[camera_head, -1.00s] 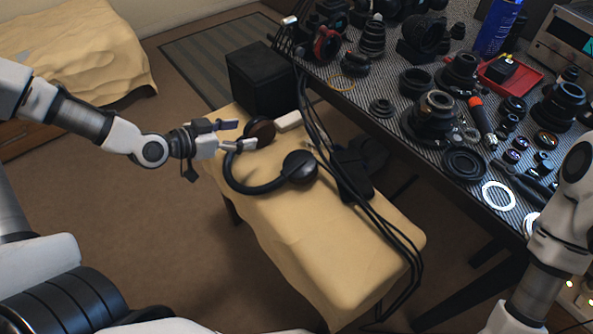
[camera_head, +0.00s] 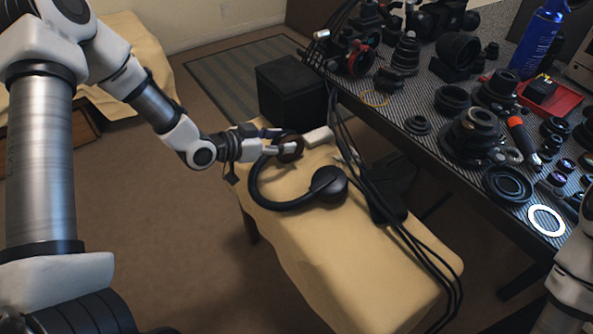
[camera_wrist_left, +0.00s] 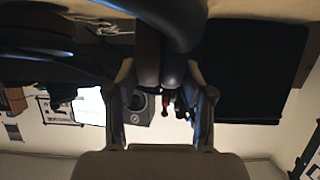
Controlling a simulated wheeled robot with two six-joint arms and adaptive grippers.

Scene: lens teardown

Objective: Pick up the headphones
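The black headphones (camera_head: 280,203) lie on the cloth-covered bench (camera_head: 330,262), with a near round ear cup (camera_head: 329,184) and a brownish far ear cup (camera_head: 290,148). My left gripper (camera_head: 277,141) is at the far ear cup, fingers apart on either side of it. In the left wrist view the headphones (camera_wrist_left: 172,18) run down between the two open fingers (camera_wrist_left: 163,88), with gaps visible at both sides. The fingers partly hide the far cup in the head view. My right gripper is out of view; only part of that arm shows at the right edge.
A black box (camera_head: 291,90) stands at the bench's far end, close to my left gripper. A small white block (camera_head: 318,136) lies beside the far cup. Black cables (camera_head: 375,185) hang along the bench's right side. The table (camera_head: 400,145) on the right is crowded with lens parts.

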